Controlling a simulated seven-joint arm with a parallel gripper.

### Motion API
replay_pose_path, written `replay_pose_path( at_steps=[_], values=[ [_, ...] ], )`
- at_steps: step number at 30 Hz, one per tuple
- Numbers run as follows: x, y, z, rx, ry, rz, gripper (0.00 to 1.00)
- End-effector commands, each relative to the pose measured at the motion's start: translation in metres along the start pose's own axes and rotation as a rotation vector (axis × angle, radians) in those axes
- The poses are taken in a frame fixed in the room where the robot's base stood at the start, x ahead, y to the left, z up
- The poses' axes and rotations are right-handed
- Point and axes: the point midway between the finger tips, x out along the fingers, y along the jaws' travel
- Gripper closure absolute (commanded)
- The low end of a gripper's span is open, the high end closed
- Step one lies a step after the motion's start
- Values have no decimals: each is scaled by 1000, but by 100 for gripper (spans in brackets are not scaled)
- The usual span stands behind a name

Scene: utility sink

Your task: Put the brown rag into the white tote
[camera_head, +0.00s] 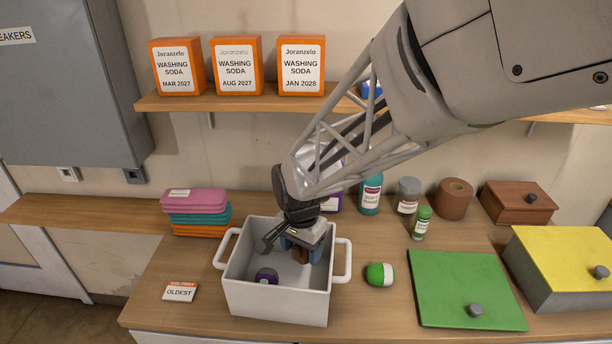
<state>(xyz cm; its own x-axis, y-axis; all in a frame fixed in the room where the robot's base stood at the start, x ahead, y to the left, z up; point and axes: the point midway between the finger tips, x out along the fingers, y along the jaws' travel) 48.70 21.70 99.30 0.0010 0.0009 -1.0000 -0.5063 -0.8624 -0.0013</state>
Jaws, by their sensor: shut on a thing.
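The white tote (275,300) stands on the wooden counter, with a handle on each side. My gripper (301,252) points down inside the tote's opening, toward its back right. It is shut on the brown rag (300,257), of which a small brown part shows between the bluish fingers. The rest of the rag is hidden by the gripper. I cannot tell whether the rag touches the tote's floor.
A purple round item (266,276) lies in the tote. A green-and-white item (380,274) and a green board (462,290) are to its right, folded cloths (195,208) and an "OLDEST" sign (180,292) to its left. Bottles (371,195) stand behind.

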Motion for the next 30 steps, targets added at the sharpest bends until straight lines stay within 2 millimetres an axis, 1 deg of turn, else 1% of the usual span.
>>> replay_pose_path(
  at_steps=[9, 13, 17, 26, 30],
  values=[
    [41, 1, 0, 0, -2, 3, 61],
    [54, 0, 0, 0, -2, 3, 61],
    [59, 0, 0, 0, -1, 1, 61],
    [59, 0, 0, 0, -1, 1, 61],
    [68, 0, 0, 0, -1, 1, 61]
  ],
)
